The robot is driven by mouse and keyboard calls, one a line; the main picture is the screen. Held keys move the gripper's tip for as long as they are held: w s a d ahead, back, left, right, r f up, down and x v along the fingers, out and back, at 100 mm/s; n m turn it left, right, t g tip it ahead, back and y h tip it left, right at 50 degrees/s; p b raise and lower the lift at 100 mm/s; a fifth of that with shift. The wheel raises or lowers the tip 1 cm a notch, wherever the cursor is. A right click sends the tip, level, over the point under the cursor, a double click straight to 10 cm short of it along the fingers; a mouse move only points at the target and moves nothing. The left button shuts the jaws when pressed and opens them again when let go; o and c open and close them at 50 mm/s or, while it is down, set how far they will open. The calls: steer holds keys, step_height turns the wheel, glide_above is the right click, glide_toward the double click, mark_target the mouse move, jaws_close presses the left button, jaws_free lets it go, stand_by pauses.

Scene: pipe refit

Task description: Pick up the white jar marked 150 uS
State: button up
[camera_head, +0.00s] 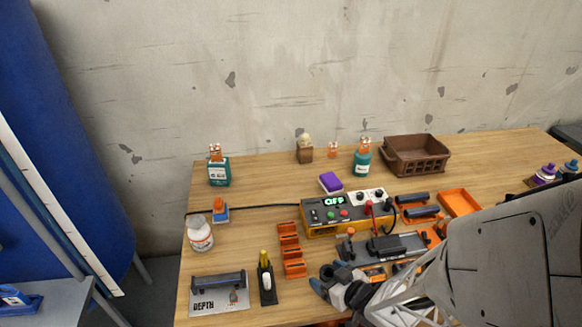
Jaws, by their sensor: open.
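A white jar (200,236) with a pale lid stands upright at the left edge of the wooden table. Its label has reddish print, too small to read. My gripper (328,276) is at the front middle of the table, with blue-grey fingertips pointing left. It is open, and I see nothing between its fingers. It is well to the right of the jar and apart from it, with the orange rack between them. My arm hides the front right of the table.
A blue-orange item (220,211) sits just behind the jar. A yellow power unit (335,218) stands behind my gripper.

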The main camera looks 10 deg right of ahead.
steer(key=c, duration=1)
step_height(320, 180, up, 10)
stand_by(0.7)
stand_by(0.4)
